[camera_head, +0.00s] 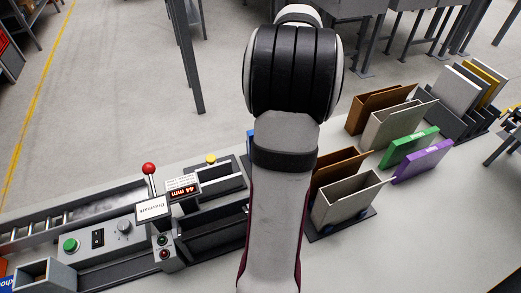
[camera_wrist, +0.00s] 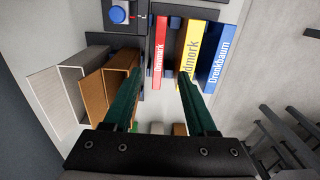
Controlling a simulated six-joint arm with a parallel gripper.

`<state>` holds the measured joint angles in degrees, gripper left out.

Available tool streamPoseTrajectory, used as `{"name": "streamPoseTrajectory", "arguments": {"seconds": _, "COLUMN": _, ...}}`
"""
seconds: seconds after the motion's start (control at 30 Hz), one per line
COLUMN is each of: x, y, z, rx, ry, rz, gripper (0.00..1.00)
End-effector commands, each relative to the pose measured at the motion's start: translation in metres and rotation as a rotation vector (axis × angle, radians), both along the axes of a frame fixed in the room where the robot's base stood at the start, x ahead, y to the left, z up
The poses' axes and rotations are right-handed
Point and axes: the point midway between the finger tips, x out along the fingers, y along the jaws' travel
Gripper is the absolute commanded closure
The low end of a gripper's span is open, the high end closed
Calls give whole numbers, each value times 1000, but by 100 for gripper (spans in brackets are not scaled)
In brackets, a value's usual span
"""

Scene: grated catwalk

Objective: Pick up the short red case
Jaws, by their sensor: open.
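In the wrist view a red case (camera_wrist: 162,50) with white lettering stands in a row, with a yellow case (camera_wrist: 192,48) and a blue case (camera_wrist: 217,58) to its right. My gripper (camera_wrist: 158,76) is open, with two dark green fingers. The red case's near end shows between the fingertips, the left finger to its left and the right finger close to the yellow case. I cannot tell how far above the cases the fingers are. In the head view my arm covers the gripper, and I cannot make out the red case.
Brown (camera_wrist: 118,72) and pale (camera_wrist: 58,95) open holders stand left of the fingers. In the head view a green case (camera_head: 409,147) and a purple case (camera_head: 423,161) stand at right. A control console with a red-knobbed lever (camera_head: 149,169) is at left.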

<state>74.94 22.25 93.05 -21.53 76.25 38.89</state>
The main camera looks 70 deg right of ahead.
Motion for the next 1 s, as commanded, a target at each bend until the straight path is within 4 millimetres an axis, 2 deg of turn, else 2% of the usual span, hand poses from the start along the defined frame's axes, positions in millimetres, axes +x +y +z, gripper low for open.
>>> {"name": "streamPoseTrajectory", "arguments": {"seconds": 0.2, "x": 0, "y": 2, "z": -63, "rx": 8, "ry": 1, "rz": 2, "gripper": 43}}
{"name": "streamPoseTrajectory", "arguments": {"seconds": 0.3, "x": 0, "y": 1, "z": -84, "rx": 5, "ry": 1, "rz": 3, "gripper": 43}}
{"name": "streamPoseTrajectory", "arguments": {"seconds": 0.47, "x": -2, "y": 0, "z": -104, "rx": 4, "ry": 0, "rz": 2, "gripper": 43}}
{"name": "streamPoseTrajectory", "arguments": {"seconds": 0.6, "x": -7, "y": -2, "z": -133, "rx": 5, "ry": -1, "rz": 3, "gripper": 43}}
{"name": "streamPoseTrajectory", "arguments": {"seconds": 0.7, "x": -6, "y": -3, "z": -144, "rx": 4, "ry": -1, "rz": 3, "gripper": 43}}
{"name": "streamPoseTrajectory", "arguments": {"seconds": 0.9, "x": -6, "y": -3, "z": -146, "rx": 1, "ry": -1, "rz": 3, "gripper": 43}}
{"name": "streamPoseTrajectory", "arguments": {"seconds": 0.93, "x": -6, "y": -3, "z": -146, "rx": 1, "ry": -1, "rz": 3, "gripper": 44}}
{"name": "streamPoseTrajectory", "arguments": {"seconds": 1.0, "x": -6, "y": -3, "z": -146, "rx": 1, "ry": -1, "rz": 3, "gripper": 57}}
